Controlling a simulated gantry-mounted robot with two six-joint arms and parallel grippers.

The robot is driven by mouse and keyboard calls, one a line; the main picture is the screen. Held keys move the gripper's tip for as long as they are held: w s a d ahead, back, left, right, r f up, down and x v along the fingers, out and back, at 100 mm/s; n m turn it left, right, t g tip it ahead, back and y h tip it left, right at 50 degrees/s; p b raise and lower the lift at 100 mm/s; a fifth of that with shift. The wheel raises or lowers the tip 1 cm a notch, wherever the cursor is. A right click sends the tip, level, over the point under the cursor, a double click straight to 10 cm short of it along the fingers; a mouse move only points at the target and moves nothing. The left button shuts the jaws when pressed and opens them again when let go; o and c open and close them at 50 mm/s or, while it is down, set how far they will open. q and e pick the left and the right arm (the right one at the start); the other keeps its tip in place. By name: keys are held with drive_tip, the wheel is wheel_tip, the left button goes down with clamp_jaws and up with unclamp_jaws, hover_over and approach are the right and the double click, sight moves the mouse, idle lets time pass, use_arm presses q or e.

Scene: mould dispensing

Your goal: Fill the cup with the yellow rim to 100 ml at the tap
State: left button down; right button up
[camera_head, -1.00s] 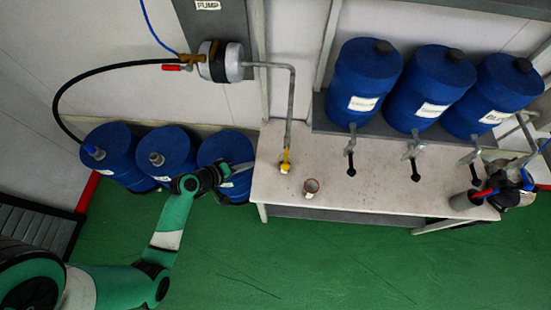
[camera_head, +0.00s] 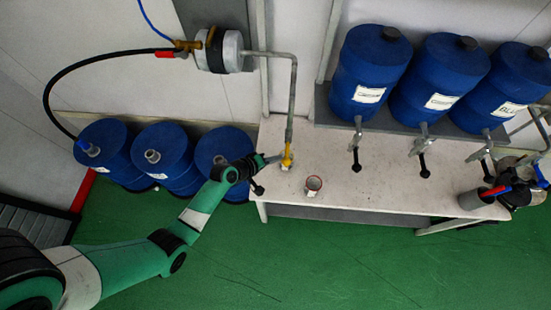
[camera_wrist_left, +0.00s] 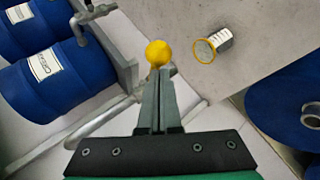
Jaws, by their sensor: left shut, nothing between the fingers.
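The yellow tap (camera_head: 287,157) hangs at the end of the grey pipe over the left part of the pale table. A yellow ball knob (camera_wrist_left: 158,53) shows right at my fingertips in the left wrist view; I cannot tell whether they touch. The cup with the yellow rim (camera_wrist_left: 212,42) stands upright on the table in that view, to the right of the knob, its inside greyish and its fill level unclear. My left gripper (camera_head: 275,159) is shut and empty, just left of the tap. It also shows in the left wrist view (camera_wrist_left: 160,75). My right gripper is out of view.
Black-handled taps hang below the shelf drums. A dark grey container (camera_head: 472,200) stands at the right end.

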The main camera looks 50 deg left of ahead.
use_arm(q)
drive_tip(key=shift+f, duration=0.15)
wheel_tip(320, 180, down, 4)
drive_tip(key=m+t+y+b, duration=0.1)
drive_tip(key=b, duration=0.4)
drive_tip(key=t+y+b, duration=0.1)
drive_tip(key=t+b, duration=0.1)
drive_tip(key=b, duration=0.4)
drive_tip(key=shift+s+d+f+m, duration=0.15)
drive_tip(key=shift+f+m, duration=0.05)
drive_tip(key=shift+m, duration=0.2)
drive_tip(key=shift+r, duration=0.15)
idle(0.6)
drive_tip(key=shift+r+p, duration=0.7)
drive_tip(key=shift+p, duration=0.15)
